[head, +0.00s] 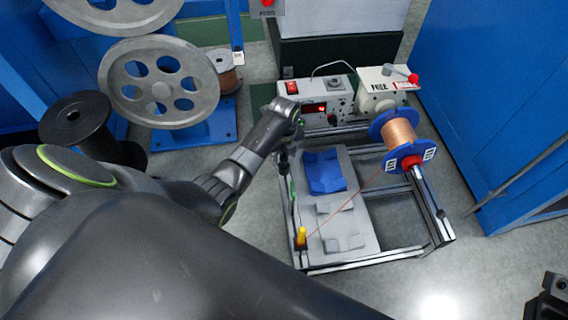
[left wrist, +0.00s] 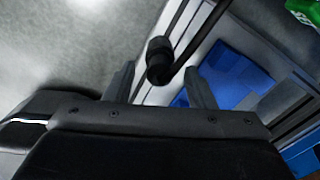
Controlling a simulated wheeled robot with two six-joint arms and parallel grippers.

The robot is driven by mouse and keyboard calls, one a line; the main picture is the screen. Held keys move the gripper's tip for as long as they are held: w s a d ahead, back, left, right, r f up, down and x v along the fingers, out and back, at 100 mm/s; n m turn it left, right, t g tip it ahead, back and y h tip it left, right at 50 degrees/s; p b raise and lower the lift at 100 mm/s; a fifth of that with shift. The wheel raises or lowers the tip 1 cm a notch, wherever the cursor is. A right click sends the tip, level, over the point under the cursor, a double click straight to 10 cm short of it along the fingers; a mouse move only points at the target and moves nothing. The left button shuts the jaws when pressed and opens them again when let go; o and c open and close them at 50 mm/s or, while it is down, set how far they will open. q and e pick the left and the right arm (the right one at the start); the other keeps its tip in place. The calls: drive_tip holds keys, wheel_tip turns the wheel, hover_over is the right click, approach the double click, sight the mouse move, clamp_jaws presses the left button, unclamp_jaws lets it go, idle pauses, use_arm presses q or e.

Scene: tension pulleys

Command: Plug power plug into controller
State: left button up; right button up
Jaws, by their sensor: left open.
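The controller (head: 316,112) is a pale box with a red switch and a lit red display, at the back of the metal frame in the head view. My left gripper (head: 285,152) hangs over the frame's left side, just in front of the controller. In the left wrist view my left gripper (left wrist: 160,82) is open, with a dark round-ended part (left wrist: 160,58) on a black rod showing between its fingertips. I cannot tell whether they touch, or whether this is the power plug; I cannot identify the plug elsewhere. My right gripper (head: 548,300) shows partly at the lower right corner.
A winding machine (head: 385,90) stands right of the controller. A copper wire spool (head: 399,137) sits on the frame's right side. A blue block (head: 325,172) lies on a grey plate inside the frame. Large grey reels (head: 158,82) stand at the left. The floor at the front right is clear.

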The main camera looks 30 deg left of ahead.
use_arm(q)
drive_tip(key=shift+f, duration=0.9)
drive_tip(key=shift+r, duration=0.1)
drive_tip(key=shift+c, duration=0.4)
drive_tip(key=c, duration=0.9)
drive_tip(key=shift+c, duration=0.2)
drive_tip(key=shift+r, duration=0.1)
